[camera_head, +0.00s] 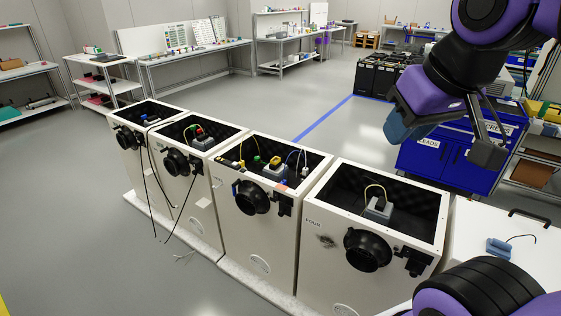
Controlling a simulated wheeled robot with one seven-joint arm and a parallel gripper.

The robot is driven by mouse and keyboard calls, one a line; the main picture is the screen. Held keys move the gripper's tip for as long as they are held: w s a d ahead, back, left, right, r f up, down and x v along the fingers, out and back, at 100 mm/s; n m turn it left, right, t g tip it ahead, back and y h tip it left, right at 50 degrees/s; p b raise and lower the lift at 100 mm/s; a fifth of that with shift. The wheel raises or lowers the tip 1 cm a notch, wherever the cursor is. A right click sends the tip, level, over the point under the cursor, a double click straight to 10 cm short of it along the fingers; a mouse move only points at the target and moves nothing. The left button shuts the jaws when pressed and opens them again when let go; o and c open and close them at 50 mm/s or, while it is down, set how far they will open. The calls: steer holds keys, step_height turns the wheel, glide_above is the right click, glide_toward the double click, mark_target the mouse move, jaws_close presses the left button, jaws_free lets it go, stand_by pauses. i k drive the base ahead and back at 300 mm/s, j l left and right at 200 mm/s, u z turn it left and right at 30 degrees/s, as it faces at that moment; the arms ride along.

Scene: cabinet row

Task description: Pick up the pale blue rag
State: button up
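My gripper (447,142) is in the upper right, on a purple wrist, raised in front of a blue cabinet. A dark grey finger shows on its right and a blue-grey part on its left, with a wide gap between them. Nothing clearly sits in the gap. I cannot clearly make out a pale blue rag. A small blue item (499,248) lies on the white top at the right edge, with a thin dark cord beside it; I cannot tell whether it is cloth. My gripper is above and to the left of it, well apart.
Several white open-topped boxes (262,215) stand in a row, holding small devices and wires. Black cables hang in front of the left ones. A blue cabinet (450,165) stands behind my gripper. Workbenches (195,52) line the back wall. Grey floor (310,95) is clear behind the boxes.

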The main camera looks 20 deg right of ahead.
mark_target(500, 248)
steer(key=z, duration=1.9)
